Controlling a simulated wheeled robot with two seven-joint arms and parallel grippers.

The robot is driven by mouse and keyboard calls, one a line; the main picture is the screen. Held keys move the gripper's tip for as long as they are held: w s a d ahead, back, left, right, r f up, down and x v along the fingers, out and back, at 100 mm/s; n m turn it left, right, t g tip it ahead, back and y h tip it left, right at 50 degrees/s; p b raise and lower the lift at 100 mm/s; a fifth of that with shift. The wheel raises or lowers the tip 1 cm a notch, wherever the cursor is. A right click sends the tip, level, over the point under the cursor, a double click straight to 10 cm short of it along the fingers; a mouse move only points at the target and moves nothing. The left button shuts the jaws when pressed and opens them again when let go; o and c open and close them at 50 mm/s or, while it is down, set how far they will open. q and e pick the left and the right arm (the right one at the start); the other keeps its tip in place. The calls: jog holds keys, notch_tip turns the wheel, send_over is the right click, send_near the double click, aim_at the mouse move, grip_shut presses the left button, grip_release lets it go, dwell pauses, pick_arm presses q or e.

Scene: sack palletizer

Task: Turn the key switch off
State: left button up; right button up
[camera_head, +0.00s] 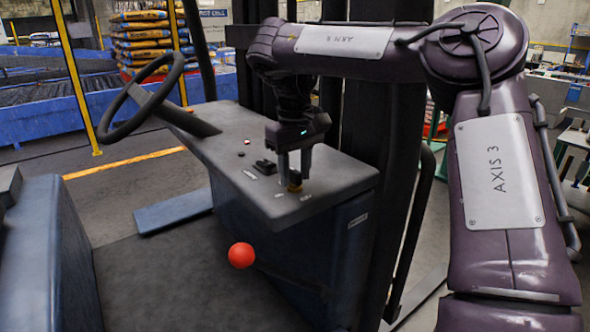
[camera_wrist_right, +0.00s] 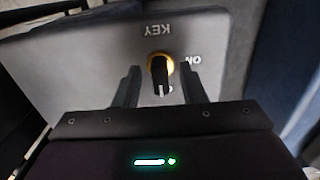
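The key switch (camera_head: 295,187) sits near the right end of the grey console top. In the right wrist view the key switch (camera_wrist_right: 159,68) is a black knob in a yellow ring, with its white mark pointing down in the picture. The word KEY shows upside down above it and ON to its right; a lettering below is partly hidden. My right gripper (camera_head: 294,176) points down over the switch. Its two fingers stand apart on either side of the knob in the right wrist view (camera_wrist_right: 160,82), with gaps visible. My left gripper is not in view.
The console (camera_head: 235,150) carries small black switches (camera_head: 265,167) and a steering wheel (camera_head: 140,98) at left. A red ball knob (camera_head: 241,255) stands in front of the console. Dark mast posts rise behind. Stacked sacks (camera_head: 147,40) stand at the back left.

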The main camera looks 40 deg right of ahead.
aim_at(295, 171)
jog(key=shift+r, duration=0.1)
jog(key=shift+r+p, duration=0.35)
jog(key=shift+r, duration=0.2)
notch_tip(295, 171, up, 7)
jog(key=p, duration=0.6)
jog(key=shift+f, duration=0.15)
jog(key=shift+f, duration=0.1)
